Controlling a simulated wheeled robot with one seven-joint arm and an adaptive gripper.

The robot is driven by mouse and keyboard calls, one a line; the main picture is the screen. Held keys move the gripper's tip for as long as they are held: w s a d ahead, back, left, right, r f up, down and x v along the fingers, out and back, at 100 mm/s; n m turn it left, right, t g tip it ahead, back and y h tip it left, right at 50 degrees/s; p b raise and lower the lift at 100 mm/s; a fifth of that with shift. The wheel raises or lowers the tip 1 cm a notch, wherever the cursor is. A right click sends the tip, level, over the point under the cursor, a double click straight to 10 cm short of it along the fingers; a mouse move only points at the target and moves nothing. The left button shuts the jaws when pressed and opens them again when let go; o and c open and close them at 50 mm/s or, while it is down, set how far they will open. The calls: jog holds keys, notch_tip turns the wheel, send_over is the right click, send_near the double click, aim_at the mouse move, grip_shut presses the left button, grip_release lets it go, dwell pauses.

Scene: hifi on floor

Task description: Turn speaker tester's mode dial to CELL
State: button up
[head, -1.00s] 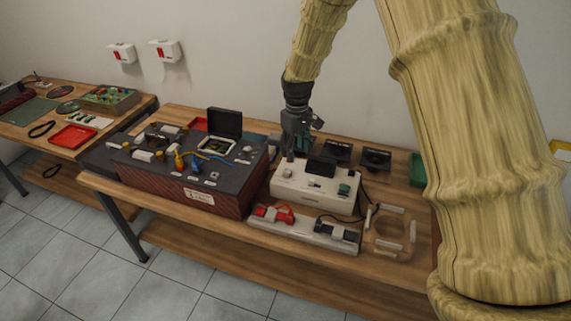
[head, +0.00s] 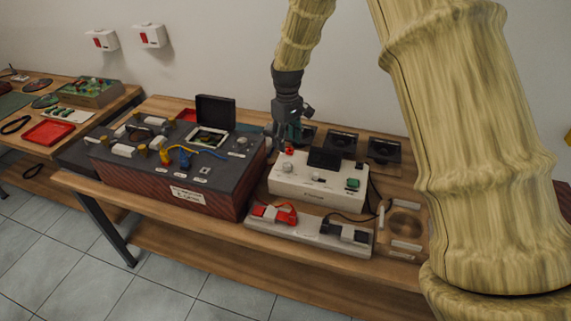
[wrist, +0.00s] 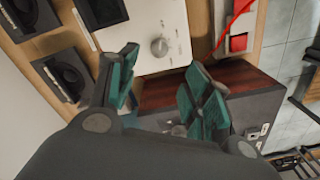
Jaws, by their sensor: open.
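The speaker tester appears to be the white box (head: 312,190) on the bench, with a dark display on its back edge. A light round knob (head: 287,168) is on its left top side; this looks like the mode dial, but its lettering is too small to read. In the wrist view the knob (wrist: 159,47) is just beyond my fingertips, untouched, with small marks around it. My gripper (wrist: 165,76) is open and empty, its green-padded fingers apart. In the head view my gripper (head: 285,143) is at the tester's back left corner, its fingertips partly unclear.
A dark-topped box (head: 205,168) with wires and an open lid stands close left of the tester. A grey strip with red and black clips (head: 310,228) lies in front. Black speaker units (head: 384,150) stand behind. A clear tray (head: 405,222) is at the right.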

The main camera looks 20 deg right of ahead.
aim_at(288, 165)
notch_tip(288, 165, down, 10)
jog(key=shift+d+f+p, duration=0.1)
jog(key=shift+p, duration=1.05)
jog(key=c, duration=1.1)
